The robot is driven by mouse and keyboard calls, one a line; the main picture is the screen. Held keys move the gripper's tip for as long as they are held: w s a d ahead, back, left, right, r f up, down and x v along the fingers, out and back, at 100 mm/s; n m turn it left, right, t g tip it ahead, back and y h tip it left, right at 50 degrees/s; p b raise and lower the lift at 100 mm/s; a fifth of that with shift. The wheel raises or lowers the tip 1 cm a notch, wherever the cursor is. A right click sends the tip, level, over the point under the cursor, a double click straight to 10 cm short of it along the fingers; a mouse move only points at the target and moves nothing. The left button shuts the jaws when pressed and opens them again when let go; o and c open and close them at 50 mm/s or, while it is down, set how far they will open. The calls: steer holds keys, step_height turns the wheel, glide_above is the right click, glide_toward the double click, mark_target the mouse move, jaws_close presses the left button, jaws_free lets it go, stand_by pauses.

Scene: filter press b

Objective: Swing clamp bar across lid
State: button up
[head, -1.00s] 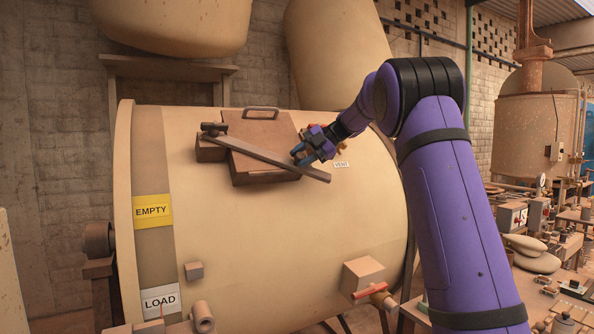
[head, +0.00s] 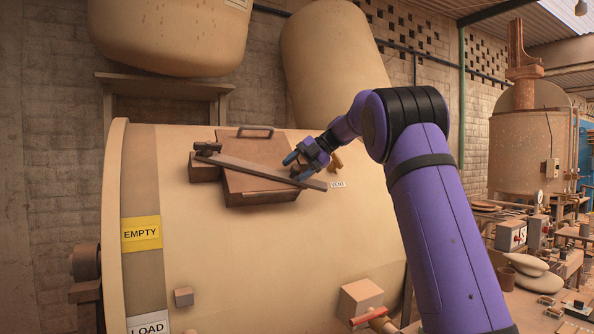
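The lid (head: 250,180) is a brown square plate with a handle on its top edge, set on the cream drum. The clamp bar (head: 245,166) is a long brown flat bar. It runs from a pivot block (head: 205,168) left of the lid, slanting down across the lid, and its free end reaches past the lid's right edge. My gripper (head: 292,167) is at the bar's right part, with its blue fingers spread apart. The lower finger is near the bar's upper edge; I cannot tell whether it touches. Nothing shows held between the fingers.
The drum (head: 270,265) carries an EMPTY label (head: 141,234), a LOAD label (head: 148,324) and a VENT label (head: 338,184) right of the bar's end. A small brown block (head: 184,297) sticks out below the lid. A brown fitting (head: 335,161) is close behind my gripper.

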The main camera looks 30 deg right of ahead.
steer(key=shift+d, duration=0.1)
steer(key=v, duration=1)
steer(key=shift+s+d+r, duration=0.2)
steer(key=shift+d+r, duration=0.05)
steer(key=shift+c, duration=0.2)
